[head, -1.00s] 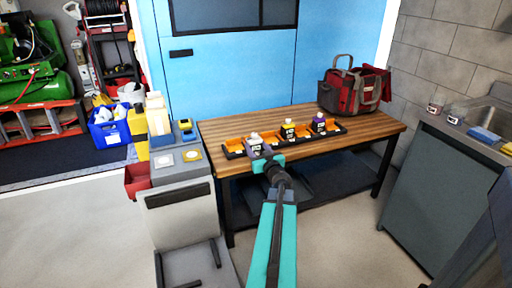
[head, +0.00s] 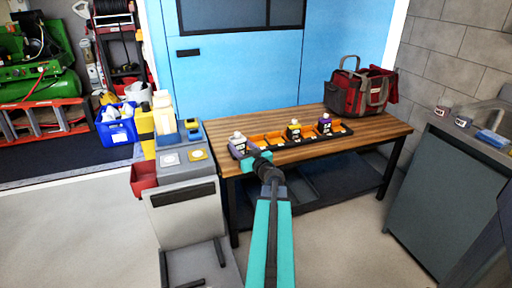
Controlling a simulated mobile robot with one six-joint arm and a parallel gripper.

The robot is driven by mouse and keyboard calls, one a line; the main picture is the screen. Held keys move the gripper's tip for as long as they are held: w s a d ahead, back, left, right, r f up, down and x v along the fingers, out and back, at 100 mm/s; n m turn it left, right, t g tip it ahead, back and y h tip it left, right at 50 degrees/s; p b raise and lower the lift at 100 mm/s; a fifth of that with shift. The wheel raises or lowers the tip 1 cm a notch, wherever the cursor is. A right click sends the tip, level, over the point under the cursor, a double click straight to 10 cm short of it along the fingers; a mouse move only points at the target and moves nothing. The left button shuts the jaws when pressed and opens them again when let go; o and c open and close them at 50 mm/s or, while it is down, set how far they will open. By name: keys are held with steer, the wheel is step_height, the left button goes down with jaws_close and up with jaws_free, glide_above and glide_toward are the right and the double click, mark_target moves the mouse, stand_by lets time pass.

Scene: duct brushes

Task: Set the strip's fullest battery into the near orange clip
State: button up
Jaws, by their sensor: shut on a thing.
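The strip (head: 271,150) is a dark tray with orange compartments on the wooden table. A white-topped battery (head: 238,141) with a dark, labelled body is at its left end. My gripper (head: 252,158) is at the strip's left front, shut on this battery; the fingertips are small and partly hidden by my arm. Whether the battery is clear of the strip cannot be told. Charge marks are too small to read. I cannot pick out a separate orange clip.
A red and grey tool bag (head: 358,90) stands at the table's (head: 385,129) back right. A grey cart (head: 185,180) with bottles, blue boxes and a red bin (head: 144,179) stands left of the table. Floor in front is clear.

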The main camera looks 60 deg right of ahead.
steer(key=w+a+r+n+y, duration=0.2)
steer(key=w+a+n+y, duration=0.3)
steer(key=a, duration=0.8)
steer(key=w+a+r+n+y, duration=0.15)
steer(key=w+a+y, duration=0.4)
steer(key=a, duration=0.65)
steer(key=w+a+r+n+y, duration=0.2)
steer(key=w+a+n+y, duration=0.35)
steer(key=a, duration=0.75)
steer(key=s+a+n+g+y, duration=0.3)
steer(key=a+g+y, duration=0.3)
steer(key=a, duration=0.9)
steer(key=shift+a+n, duration=0.2)
steer(key=shift+n, duration=0.3)
steer(key=shift+w, duration=0.1)
